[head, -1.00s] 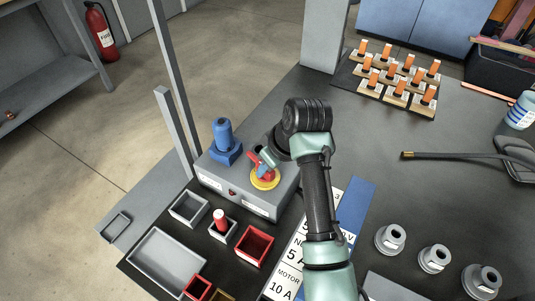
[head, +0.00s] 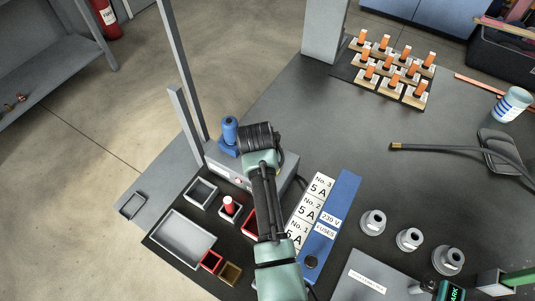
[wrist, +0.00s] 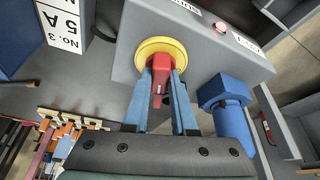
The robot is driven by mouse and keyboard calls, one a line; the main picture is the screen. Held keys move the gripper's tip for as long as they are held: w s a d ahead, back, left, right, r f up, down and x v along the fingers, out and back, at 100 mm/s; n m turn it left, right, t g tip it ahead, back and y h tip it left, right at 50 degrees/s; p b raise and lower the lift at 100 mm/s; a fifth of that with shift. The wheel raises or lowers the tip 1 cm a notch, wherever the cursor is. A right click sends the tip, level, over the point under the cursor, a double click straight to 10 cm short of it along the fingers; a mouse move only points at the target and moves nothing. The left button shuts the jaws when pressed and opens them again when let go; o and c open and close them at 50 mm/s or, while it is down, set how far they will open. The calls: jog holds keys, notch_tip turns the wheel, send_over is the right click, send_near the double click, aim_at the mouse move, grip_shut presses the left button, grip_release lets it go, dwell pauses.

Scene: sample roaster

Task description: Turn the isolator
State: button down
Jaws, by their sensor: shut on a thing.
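The isolator is a red handle (wrist: 161,82) on a yellow disc (wrist: 150,51), mounted on a grey box (wrist: 210,45). In the wrist view my gripper (wrist: 161,76) has its two blue fingers on either side of the red handle and is shut on it. The handle points toward my gripper in that view. In the head view the grey box (head: 222,168) shows in part, and my arm hides the isolator and the fingers.
Small trays, one with a red-topped piece (head: 228,205), lie in front of the box. A grey upright post (head: 182,70) stands behind it. A fuse label board (head: 335,205) lies to the right. Orange-topped pieces (head: 390,65) stand in rows farther back.

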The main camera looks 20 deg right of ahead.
jog(key=shift+a+m+g+h, duration=0.1)
jog(key=shift+m+g+h, duration=0.4)
jog(key=shift+m, duration=1.3)
jog(key=c, duration=0.7)
grip_release()
jog(key=p+v, duration=0.2)
jog(key=v, duration=1.1)
